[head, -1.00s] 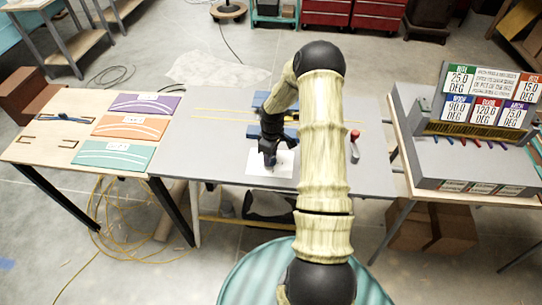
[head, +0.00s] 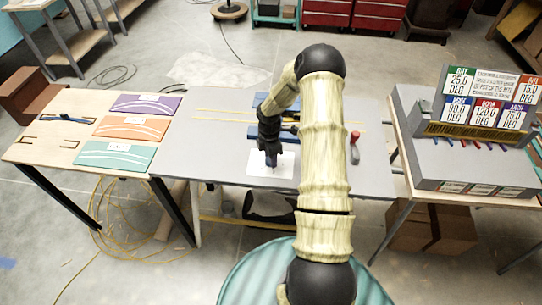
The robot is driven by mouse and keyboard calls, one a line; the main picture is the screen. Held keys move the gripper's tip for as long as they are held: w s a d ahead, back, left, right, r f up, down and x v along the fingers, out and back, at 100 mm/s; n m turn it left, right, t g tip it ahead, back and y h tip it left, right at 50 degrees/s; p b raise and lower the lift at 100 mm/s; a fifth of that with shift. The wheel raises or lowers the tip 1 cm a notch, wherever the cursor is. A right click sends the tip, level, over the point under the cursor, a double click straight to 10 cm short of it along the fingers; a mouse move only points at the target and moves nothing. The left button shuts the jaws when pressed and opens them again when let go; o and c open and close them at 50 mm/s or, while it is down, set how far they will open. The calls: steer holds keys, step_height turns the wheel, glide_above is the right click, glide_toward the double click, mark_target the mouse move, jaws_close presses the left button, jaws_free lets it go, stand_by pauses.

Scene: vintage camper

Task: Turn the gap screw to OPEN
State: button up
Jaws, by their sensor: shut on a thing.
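A blue bench device (head: 258,101) stands on the grey table, mostly behind my arm, and its blue body also shows just left of the arm. A lever with a red knob (head: 355,135) sticks out at its right. My black gripper (head: 271,163) points down at the device's front, over a white sheet (head: 284,171) lying on the table. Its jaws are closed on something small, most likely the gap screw. The screw itself is hidden by the fingers, and its setting and any OPEN mark cannot be read.
A wooden table (head: 40,150) at the left carries purple, orange and teal curved-line cards (head: 115,155). A grey stand at the right has angle signs (head: 490,95) and several small coloured pieces. The grey table (head: 190,150) is bare at its left.

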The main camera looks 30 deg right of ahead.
steer(key=shift+w+n, duration=0.1)
steer(key=shift+n, duration=0.4)
steer(key=o, duration=1)
steer(key=shift+c, duration=0.2)
step_height(320, 180, up, 18)
steer(key=b, duration=0.3)
steer(key=shift+w+f, duration=0.25)
steer(key=shift+w, duration=0.2)
